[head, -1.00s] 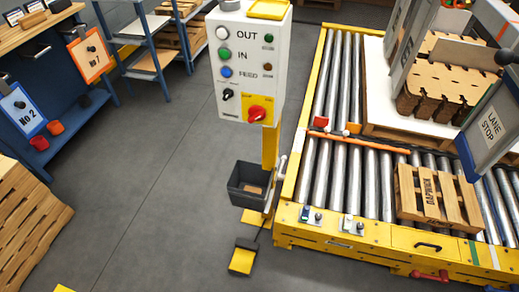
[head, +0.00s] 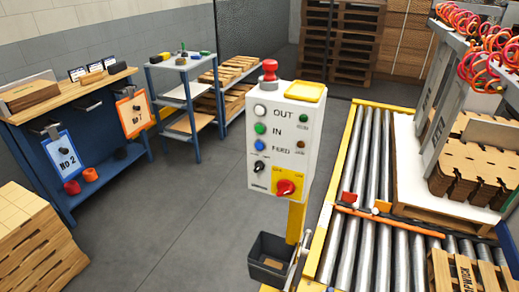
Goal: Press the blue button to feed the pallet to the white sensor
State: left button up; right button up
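The blue button (head: 260,146) is on the front of a white control box (head: 285,185), beside the word FEED. A white button (head: 260,111) by OUT and a green button (head: 260,129) by IN sit above it. A wooden pallet (head: 440,272) lies on the rollers at lower right, cut off by the frame edge. A small white piece (head: 374,211) shows by the orange bar across the rollers; I cannot tell if it is the white sensor. Neither gripper is in view, and nothing touches the box.
The box stands on a yellow post (head: 296,222) with a dark bin (head: 270,258) below, left of the roller conveyor (head: 346,235). A red knob (head: 269,70) tops the box. A blue workbench (head: 110,170) stands left. Grey floor (head: 185,215) between them is clear.

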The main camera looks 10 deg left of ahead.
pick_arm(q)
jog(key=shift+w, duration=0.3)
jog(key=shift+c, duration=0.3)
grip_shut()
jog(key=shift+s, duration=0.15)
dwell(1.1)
